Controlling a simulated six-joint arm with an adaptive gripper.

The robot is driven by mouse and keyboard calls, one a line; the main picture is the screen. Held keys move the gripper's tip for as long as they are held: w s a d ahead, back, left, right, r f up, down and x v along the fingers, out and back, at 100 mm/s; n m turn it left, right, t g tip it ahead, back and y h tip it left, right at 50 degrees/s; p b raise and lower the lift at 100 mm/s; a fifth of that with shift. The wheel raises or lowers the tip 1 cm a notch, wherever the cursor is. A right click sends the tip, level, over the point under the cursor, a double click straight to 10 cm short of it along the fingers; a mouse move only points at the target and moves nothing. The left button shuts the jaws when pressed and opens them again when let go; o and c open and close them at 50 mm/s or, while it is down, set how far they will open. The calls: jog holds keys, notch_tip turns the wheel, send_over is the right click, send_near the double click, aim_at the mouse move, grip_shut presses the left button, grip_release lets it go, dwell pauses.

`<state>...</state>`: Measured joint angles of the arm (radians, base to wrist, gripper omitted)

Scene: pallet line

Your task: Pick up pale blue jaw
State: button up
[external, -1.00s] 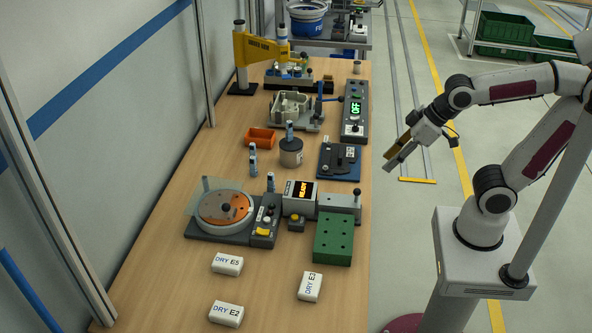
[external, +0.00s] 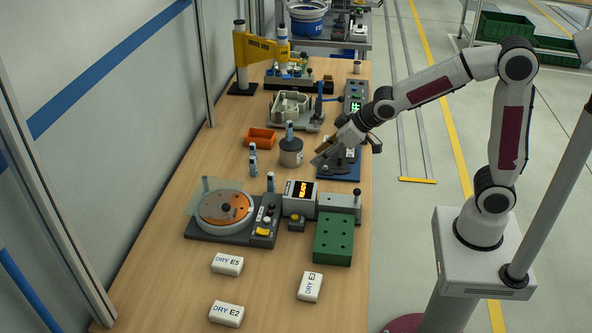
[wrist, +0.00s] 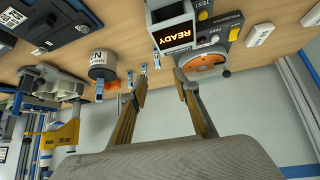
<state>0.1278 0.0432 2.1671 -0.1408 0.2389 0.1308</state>
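Several small pale blue and dark upright pieces could be the pale blue jaw; I cannot tell which is meant. One piece (external: 289,130) stands on a grey canister (external: 291,153), also in the wrist view (wrist: 99,91). Others stand on the table to the canister's left (external: 253,166) and nearer the ready box (external: 270,181). In the wrist view, these table pieces (wrist: 144,69) are near and beyond the left fingertip. My gripper (external: 322,154) is above the table, right of the canister. In the wrist view, my gripper (wrist: 161,82) is open, with nothing held between its fingers.
A blue fixture (external: 338,168) lies beneath my gripper. A box reading READY (external: 299,197), a turntable with a clear shield (external: 225,210) and a green block (external: 333,240) stand nearer. An orange bin (external: 261,138) is left of the canister. White DRY blocks lie in front.

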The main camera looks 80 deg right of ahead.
jog(key=t, duration=0.1)
send_near(273, 174)
jog(key=x, duration=0.3)
jog(key=shift+d+f, duration=0.15)
jog(key=shift+f, duration=0.25)
jog(key=shift+x, duration=1.25)
jog(key=shift+x, duration=2.6)
jog(key=shift+w+r, duration=0.15)
grip_shut()
